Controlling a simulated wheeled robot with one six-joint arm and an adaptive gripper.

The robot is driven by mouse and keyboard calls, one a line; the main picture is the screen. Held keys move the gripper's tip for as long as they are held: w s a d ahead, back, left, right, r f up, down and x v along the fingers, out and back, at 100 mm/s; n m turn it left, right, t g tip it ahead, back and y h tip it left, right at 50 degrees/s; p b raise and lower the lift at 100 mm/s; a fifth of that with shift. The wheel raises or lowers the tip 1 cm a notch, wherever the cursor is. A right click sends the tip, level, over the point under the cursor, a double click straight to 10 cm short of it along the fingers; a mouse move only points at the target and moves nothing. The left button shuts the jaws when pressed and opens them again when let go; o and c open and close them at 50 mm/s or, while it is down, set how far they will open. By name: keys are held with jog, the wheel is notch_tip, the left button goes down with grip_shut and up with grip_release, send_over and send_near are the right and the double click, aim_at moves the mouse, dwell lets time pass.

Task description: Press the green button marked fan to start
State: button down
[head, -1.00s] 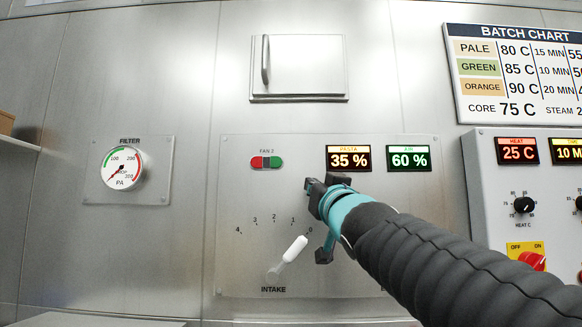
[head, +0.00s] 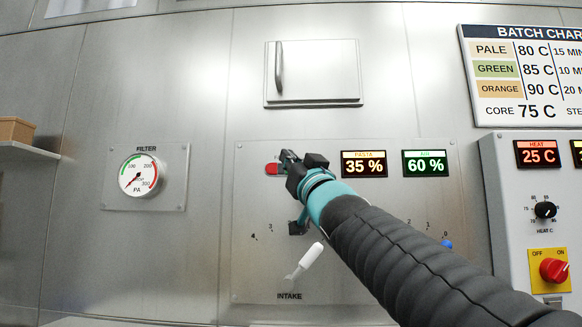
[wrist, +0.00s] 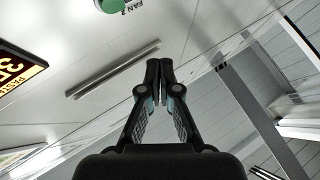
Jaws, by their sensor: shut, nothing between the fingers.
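My gripper (head: 289,157) is shut and empty, in front of the button pair in the head view. In the wrist view its fingertips (wrist: 159,65) are together, and the green button lies above and left of them. I cannot tell the gap to the panel.
The pasta display (head: 363,164) and air display (head: 425,163) are right of my gripper. The white intake lever (head: 304,261) is below it. A filter gauge (head: 138,175) is at left, a closed hatch (head: 313,73) above. A control box with a red switch (head: 554,270) is at right.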

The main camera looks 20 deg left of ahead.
jog(key=w+a+p, duration=0.1)
jog(key=w+p, duration=0.2)
jog(key=w, duration=0.4)
jog(key=shift+a, duration=0.3)
jog(key=shift+w, duration=0.15)
dwell(1.1)
jog(key=shift+w+a, duration=0.1)
jog(key=shift+w, duration=0.15)
jog(key=shift+w+a, duration=0.1)
jog(key=shift+w, duration=0.3)
dwell(0.8)
jog(key=shift+s, duration=0.15)
jog(key=shift+s+d, duration=0.2)
jog(key=shift+s, duration=0.45)
jog(key=shift+s, duration=0.1)
